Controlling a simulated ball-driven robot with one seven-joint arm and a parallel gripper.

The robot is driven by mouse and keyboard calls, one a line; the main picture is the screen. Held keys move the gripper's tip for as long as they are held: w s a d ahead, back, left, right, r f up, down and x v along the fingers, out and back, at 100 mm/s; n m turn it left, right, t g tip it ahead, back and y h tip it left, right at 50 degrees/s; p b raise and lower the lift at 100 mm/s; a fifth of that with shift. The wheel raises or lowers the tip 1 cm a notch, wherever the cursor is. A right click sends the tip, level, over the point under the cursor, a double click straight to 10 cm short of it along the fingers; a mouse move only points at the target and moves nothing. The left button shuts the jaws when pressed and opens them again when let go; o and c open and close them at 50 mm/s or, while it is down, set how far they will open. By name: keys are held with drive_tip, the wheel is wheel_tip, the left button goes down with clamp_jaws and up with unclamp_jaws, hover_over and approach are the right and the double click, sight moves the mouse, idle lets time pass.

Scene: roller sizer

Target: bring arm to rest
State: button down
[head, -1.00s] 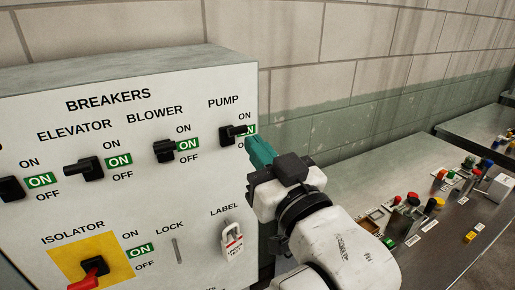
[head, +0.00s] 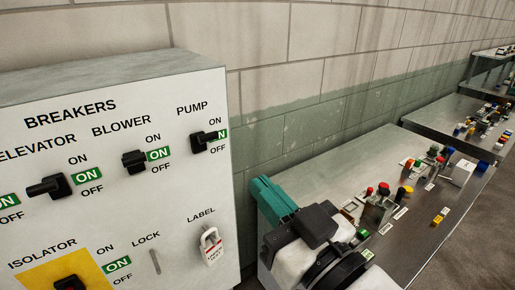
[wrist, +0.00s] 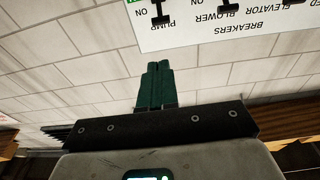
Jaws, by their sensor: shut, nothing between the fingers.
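My gripper (head: 274,199) has teal fingers and is shut and empty. In the head view it stands to the right of the breaker panel (head: 110,215), in front of the wall and the near end of the steel bench. It is apart from the pump switch (head: 208,140). In the wrist view the closed fingers (wrist: 156,84) point toward the block wall, and the panel shows upside down at the top. The blower switch (head: 135,161) and elevator switch (head: 50,187) show with green ON labels beside them. The isolator (head: 70,283) is partly cut off at the bottom.
A steel bench (head: 330,185) runs along the wall on the right, bearing several coloured buttons, small blocks and labels. A second bench (head: 440,115) stands farther back. A padlock with a tag (head: 211,243) hangs on the panel. Open floor (head: 470,245) lies at the right.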

drive_tip(key=s+d+f+m+g+h, duration=0.1)
drive_tip(key=d+f+g+h, duration=0.15)
drive_tip(key=d+f, duration=0.45)
drive_tip(key=s+d+f+m+g+h+b, duration=0.1)
drive_tip(key=d+f+m+g+h, duration=0.15)
drive_tip(key=f, duration=0.95)
drive_tip(key=s+d+f+m+g+h, duration=0.1)
drive_tip(key=s+d+f+g+h, duration=0.15)
drive_tip(key=d+f, duration=0.5)
drive_tip(key=s+d+f+m+g+h, duration=0.1)
drive_tip(key=s+d+f+g, duration=0.3)
drive_tip(key=s+f, duration=0.4)
drive_tip(key=s+d+f+m+g+h, duration=0.2)
drive_tip(key=s+d+f+g, duration=0.2)
drive_tip(key=s+f, duration=0.5)
drive_tip(key=shift+s+d+b, duration=0.3)
drive_tip(key=shift+s+d, duration=0.25)
drive_tip(key=shift+s, duration=0.35)
drive_tip(key=shift+h, duration=0.25)
